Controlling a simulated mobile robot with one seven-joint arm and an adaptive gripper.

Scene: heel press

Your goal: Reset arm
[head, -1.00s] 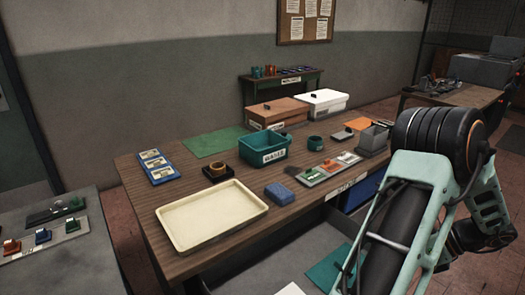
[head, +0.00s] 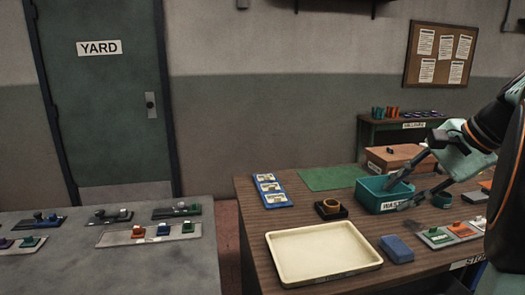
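My arm comes in from the right edge of the head view. My gripper (head: 397,195) hangs over and in front of the teal bin labelled WASTE (head: 376,192). Its two dark fingers are spread apart, with nothing seen between them. The fingers hide part of the bin and its label. I cannot tell whether they touch the bin.
On the wooden table stand a cream tray (head: 283,271), a blue block (head: 397,248), a dark ring on a base (head: 331,209), a blue card board (head: 271,190) and a green mat (head: 333,177). A grey table (head: 120,275) at left holds several small presses.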

